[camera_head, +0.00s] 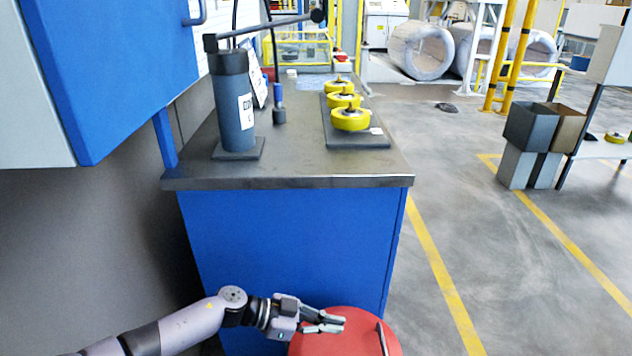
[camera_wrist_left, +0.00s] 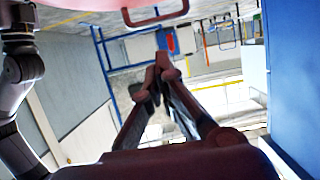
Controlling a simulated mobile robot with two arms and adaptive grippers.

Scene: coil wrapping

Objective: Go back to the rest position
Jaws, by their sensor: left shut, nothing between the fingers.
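My left gripper (camera_head: 335,324) reaches in from the lower left of the head view, in front of the blue cabinet and below its worktop. Its fingers are shut and hold nothing. They lie over or beside a red round lid or drum (camera_head: 345,340); I cannot tell whether they touch it. In the left wrist view the gripper's fingers (camera_wrist_left: 163,68) meet at their tips, with empty space around them. My right gripper is not in view.
A blue cabinet (camera_head: 290,240) with a dark worktop (camera_head: 290,172) stands ahead. On it are a grey cylinder (camera_head: 233,115) and several yellow rolls (camera_head: 350,118) on a dark plate. A blue wall box (camera_head: 120,60) hangs upper left. Open floor (camera_head: 480,240) lies right.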

